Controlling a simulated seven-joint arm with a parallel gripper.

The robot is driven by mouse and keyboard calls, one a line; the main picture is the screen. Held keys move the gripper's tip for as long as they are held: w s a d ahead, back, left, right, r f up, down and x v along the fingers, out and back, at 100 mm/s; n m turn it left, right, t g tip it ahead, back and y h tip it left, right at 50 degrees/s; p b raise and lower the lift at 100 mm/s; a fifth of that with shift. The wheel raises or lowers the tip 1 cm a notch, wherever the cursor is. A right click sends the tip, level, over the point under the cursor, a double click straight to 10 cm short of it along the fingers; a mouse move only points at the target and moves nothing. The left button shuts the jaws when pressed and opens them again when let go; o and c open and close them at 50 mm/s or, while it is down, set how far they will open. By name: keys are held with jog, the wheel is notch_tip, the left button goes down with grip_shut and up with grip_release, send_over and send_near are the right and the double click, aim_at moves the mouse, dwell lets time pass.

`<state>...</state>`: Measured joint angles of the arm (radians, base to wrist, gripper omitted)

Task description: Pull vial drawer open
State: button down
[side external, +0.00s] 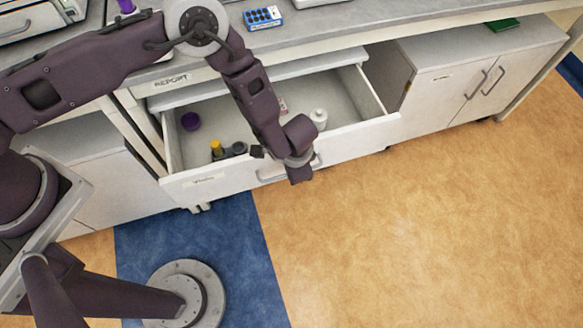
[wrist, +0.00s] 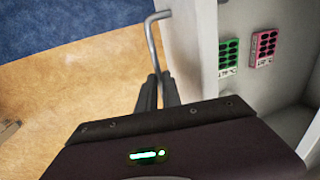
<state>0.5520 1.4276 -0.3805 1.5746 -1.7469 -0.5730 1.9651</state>
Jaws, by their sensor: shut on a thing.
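The vial drawer (side external: 360,134) stands well open below the counter in the side view, its inside in plain sight. Its white front carries a small label (side external: 207,180) and a grey bar handle (side external: 318,162). In the wrist view the two dark fingers of my gripper (wrist: 158,90) are closed around the handle (wrist: 151,40), beside the drawer front (wrist: 190,45). The exact contact is partly hidden by the fingers.
The drawer holds a purple item (side external: 190,121), a yellow-capped vial (side external: 216,148), a white bottle (side external: 319,118), and green (wrist: 229,57) and pink (wrist: 263,48) racks. A blue rack (side external: 263,18) sits on the counter. A cabinet (side external: 440,95) stands right; the floor (side external: 420,230) ahead is clear.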

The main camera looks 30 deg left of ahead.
jog(key=s+d, duration=0.3)
jog(key=c, duration=1.5)
grip_release()
jog(key=shift+r, duration=0.1)
jog(key=r, duration=0.4)
jog(key=s+d+r, duration=0.1)
jog(key=r, duration=0.1)
jog(key=shift+r, duration=0.4)
